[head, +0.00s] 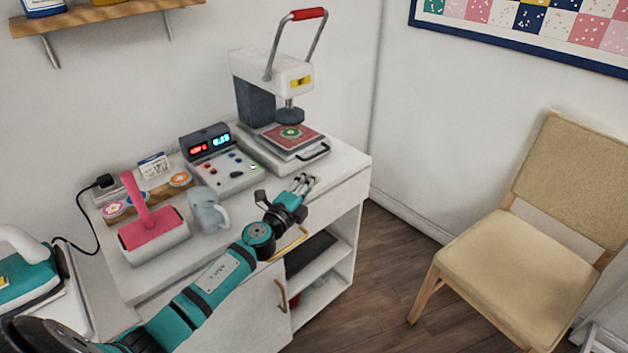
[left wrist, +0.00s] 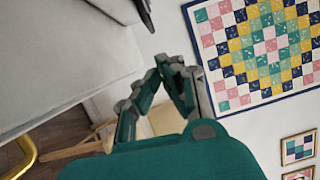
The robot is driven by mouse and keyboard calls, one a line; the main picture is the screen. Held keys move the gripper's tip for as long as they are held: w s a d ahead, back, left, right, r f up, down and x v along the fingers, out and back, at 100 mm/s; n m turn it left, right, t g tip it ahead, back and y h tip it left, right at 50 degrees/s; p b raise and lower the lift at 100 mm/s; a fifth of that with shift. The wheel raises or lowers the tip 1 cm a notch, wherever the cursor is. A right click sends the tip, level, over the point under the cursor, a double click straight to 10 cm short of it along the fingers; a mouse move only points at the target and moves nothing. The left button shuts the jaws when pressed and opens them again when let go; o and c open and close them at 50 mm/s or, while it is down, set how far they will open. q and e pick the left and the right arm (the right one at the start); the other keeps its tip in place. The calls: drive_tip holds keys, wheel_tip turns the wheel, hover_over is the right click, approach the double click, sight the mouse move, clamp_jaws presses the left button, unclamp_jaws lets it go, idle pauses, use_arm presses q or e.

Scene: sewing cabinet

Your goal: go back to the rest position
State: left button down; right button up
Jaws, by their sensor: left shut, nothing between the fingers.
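My left arm comes in from the lower left in the head view and reaches across the front of the white cabinet (head: 345,165). My left gripper (head: 304,182) is at the cabinet's front edge, in front of the press (head: 272,80). In the left wrist view its fingers (left wrist: 172,70) are shut with nothing between them. My right gripper is not in view.
A control box (head: 222,160), a grey mug (head: 208,212) and a pink-handled roller (head: 150,225) stand on the cabinet. A brass handle (head: 283,294) is on its door. A teal iron (head: 28,275) is at the left. A tan chair (head: 520,260) stands right, with bare floor between.

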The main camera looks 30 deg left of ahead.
use_arm(q)
drive_tip(key=s+f, duration=0.1)
drive_tip(key=s, duration=0.6)
drive_tip(key=shift+s+a, duration=0.35)
drive_tip(key=shift+a, duration=0.1)
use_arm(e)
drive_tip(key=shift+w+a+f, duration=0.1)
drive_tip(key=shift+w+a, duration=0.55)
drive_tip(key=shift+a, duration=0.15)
